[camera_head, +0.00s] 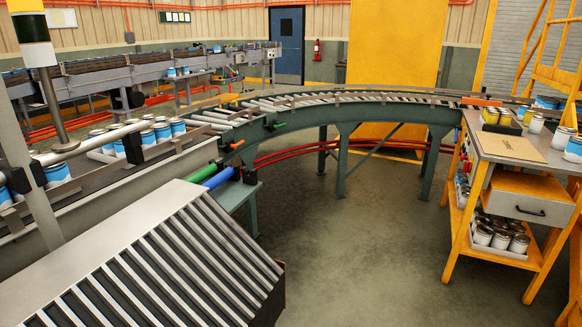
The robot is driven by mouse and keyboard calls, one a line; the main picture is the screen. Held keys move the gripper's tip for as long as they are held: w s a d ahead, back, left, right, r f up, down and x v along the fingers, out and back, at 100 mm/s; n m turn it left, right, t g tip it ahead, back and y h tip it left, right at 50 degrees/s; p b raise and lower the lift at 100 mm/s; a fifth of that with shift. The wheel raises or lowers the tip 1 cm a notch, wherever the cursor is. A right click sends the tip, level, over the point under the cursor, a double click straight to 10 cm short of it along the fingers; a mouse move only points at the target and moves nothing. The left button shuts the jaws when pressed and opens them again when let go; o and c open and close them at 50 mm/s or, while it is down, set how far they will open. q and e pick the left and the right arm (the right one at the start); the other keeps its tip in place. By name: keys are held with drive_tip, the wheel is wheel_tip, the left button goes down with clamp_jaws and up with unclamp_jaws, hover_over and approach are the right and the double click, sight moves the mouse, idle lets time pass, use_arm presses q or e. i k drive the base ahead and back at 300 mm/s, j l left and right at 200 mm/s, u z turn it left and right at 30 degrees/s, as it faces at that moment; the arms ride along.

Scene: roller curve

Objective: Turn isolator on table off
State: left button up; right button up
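The table is an orange-framed workbench (548,183) with a drawer, at the right. On its left side is a grey panel (471,158) with small red and dark controls. The isolator appears to be among these, but it is too small to tell which control it is or how its switch is set. Neither of my grippers shows in the head view.
A curved roller conveyor (345,105) runs across the middle on green legs. A slatted grey unit (165,262) fills the lower left. Blue-and-white cans (162,132) sit on the left conveyor. A cardboard piece (508,149) lies on the table. The middle floor is clear.

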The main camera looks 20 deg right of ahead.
sight(467, 166)
drive_tip(key=i+l, duration=0.1)
drive_tip(key=l, duration=0.3)
drive_tip(key=i+l+z, duration=0.15)
drive_tip(key=l, duration=0.25)
drive_tip(key=i+l, duration=0.1)
drive_tip(key=l, duration=0.25)
drive_tip(key=i+l+z, duration=0.1)
drive_tip(key=l, duration=0.3)
drive_tip(key=i+l+z, duration=0.35)
drive_tip(key=i, duration=0.35)
drive_tip(key=i+l+z, duration=0.35)
drive_tip(key=i, duration=0.4)
drive_tip(key=i+j+z, duration=0.1)
drive_tip(key=i+z, duration=0.25)
drive_tip(key=i, duration=0.4)
